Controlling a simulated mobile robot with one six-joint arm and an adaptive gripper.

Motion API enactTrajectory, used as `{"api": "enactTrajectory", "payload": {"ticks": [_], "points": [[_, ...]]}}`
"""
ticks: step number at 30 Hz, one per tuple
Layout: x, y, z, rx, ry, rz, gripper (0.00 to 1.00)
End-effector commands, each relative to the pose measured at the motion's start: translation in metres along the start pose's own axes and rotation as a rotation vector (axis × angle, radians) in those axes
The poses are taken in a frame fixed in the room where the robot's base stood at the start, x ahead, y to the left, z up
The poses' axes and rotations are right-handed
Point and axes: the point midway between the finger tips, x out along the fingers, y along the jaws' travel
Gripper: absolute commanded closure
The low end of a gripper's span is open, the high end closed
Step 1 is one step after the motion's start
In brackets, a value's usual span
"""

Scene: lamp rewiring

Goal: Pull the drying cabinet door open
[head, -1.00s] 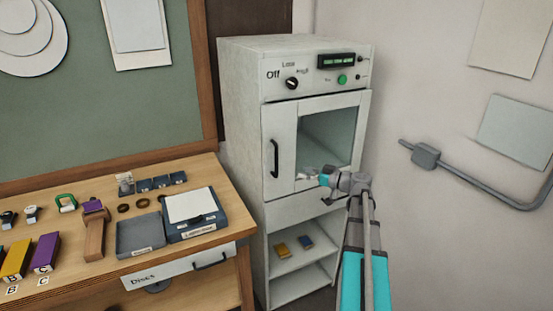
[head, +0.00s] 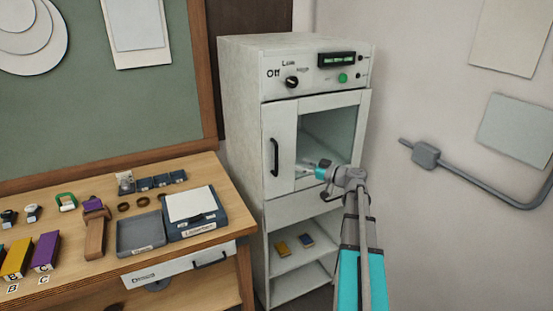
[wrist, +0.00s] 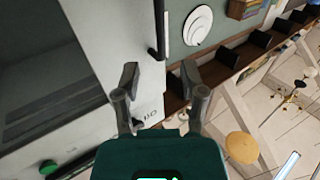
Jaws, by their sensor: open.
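The white drying cabinet (head: 240,130) has a shut door (head: 283,130) with a glass window (head: 335,130). A black vertical handle (head: 275,158) is on the door's left side. The handle shows at the top of the wrist view (wrist: 159,30), beyond my fingertips and roughly in line with the gap between them. My gripper (head: 312,167) is in front of the lower window, right of the handle and apart from it. In the wrist view my gripper (wrist: 160,72) has its two dark fingers spread, with nothing between them.
The cabinet's control panel has a dial (head: 292,83) and a green button (head: 343,78). Open shelves below hold a yellow item (head: 282,249) and a blue item (head: 306,241). The wooden workbench (head: 75,270) stands left of the cabinet. A grey wall rail (head: 470,187) is at right.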

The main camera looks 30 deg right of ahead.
Motion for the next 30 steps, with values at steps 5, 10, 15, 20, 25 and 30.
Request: {"api": "enactTrajectory", "payload": {"ticks": [5,10,15,20,25,30], "points": [[0.027,0.001,0.000,0.000,0.000,-0.002,0.46],[0.052,0.001,0.000,0.000,0.000,-0.001,0.46],[0.077,0.001,0.000,0.000,0.000,-0.001,0.46],[0.095,0.001,0.000,0.000,0.000,-0.001,0.46],[0.106,0.001,0.000,0.000,0.000,0.000,0.46],[0.108,0.000,0.000,0.000,0.000,0.000,0.46]]}}
